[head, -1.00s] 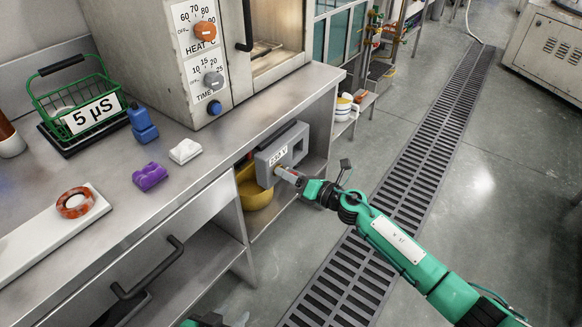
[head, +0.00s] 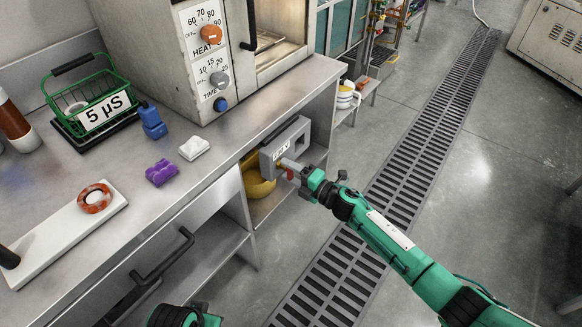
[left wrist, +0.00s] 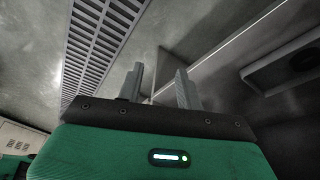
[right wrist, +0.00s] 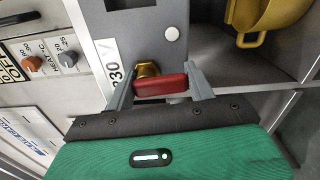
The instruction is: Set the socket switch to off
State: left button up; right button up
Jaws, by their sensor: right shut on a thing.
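The socket switch is on a grey box (head: 298,138) labelled 230 V, under the bench top beside the oven. In the right wrist view its red handle (right wrist: 160,87) lies crosswise in front of a brass stem (right wrist: 147,69) on the box face. My right gripper (head: 290,171) is at the box, its fingers on either side of the red handle, shut on it; it also shows in the right wrist view (right wrist: 160,92). My left gripper (left wrist: 160,88) is open and empty, its fingers apart. In the head view only part of my left arm shows at the bottom edge.
A yellow bowl (head: 260,189) sits on the shelf close to the box. The bench top (head: 105,168) holds a green basket (head: 93,103), small blocks and a ring on a white board. The floor at right is open.

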pick_arm(q)
jog(key=shift+f+p, duration=0.3)
jog(key=shift+f, duration=0.65)
pick_arm(e)
jog(key=shift+m, duration=0.6)
jog(key=o, duration=1)
pick_arm(q)
jog(key=shift+f, duration=0.4)
pick_arm(e)
jog(key=v, duration=1.3)
jog(key=shift+s+d, duration=0.3)
pick_arm(q)
jog(key=shift+w+d+r, duration=0.1)
jog(key=shift+w+d, duration=0.05)
